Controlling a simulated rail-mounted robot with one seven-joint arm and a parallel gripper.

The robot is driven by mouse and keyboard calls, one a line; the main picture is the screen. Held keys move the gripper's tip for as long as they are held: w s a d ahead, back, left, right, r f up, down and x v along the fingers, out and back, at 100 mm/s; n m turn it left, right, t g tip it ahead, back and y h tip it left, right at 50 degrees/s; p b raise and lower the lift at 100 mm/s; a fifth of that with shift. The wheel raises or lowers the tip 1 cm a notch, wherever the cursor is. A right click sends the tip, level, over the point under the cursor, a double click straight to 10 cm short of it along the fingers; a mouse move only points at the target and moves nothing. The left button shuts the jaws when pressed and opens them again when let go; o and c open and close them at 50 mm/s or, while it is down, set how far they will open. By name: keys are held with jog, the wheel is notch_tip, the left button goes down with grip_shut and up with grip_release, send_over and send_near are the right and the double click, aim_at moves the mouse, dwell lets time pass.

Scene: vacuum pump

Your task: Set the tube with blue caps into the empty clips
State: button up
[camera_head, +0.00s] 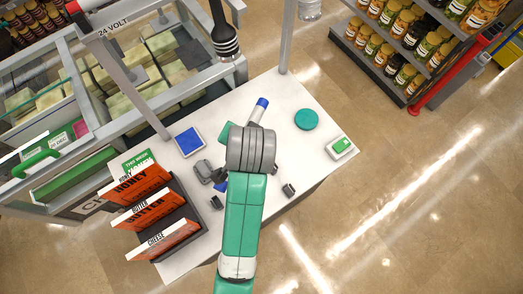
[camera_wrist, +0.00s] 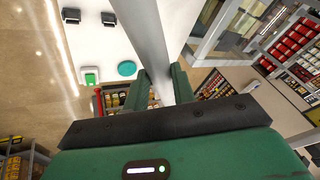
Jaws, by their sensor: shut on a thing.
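The tube is a pale grey cylinder (camera_wrist: 163,40) that runs large through the wrist view, between my fingers. My gripper (camera_wrist: 160,86) is shut on it, and the tube looks tilted in the picture. In the head view, one blue-capped end of the tube (camera_head: 261,106) sticks out beyond my wrist; the rest is mostly hidden by my arm. Two dark clips (camera_wrist: 89,17) stand apart from the tube on the white table in the wrist view, and they look empty. One dark clip (camera_head: 288,190) also shows right of my arm in the head view.
On the white table (camera_head: 285,90) are a teal disc (camera_head: 306,119), a white-and-green box (camera_head: 341,149), a blue square (camera_head: 188,141) and a grey device (camera_head: 205,171). Orange boxes (camera_head: 148,205) stand at the left. A freezer case and a thin post border the table.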

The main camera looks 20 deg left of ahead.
jog(key=d+f+n, duration=0.2)
jog(key=d+f, duration=0.8)
jog(key=d, duration=0.4)
jog(key=shift+s+f+g+y, duration=0.15)
jog(key=shift+f+g+y, duration=0.15)
jog(key=shift+y, duration=0.1)
jog(key=shift+d, duration=0.1)
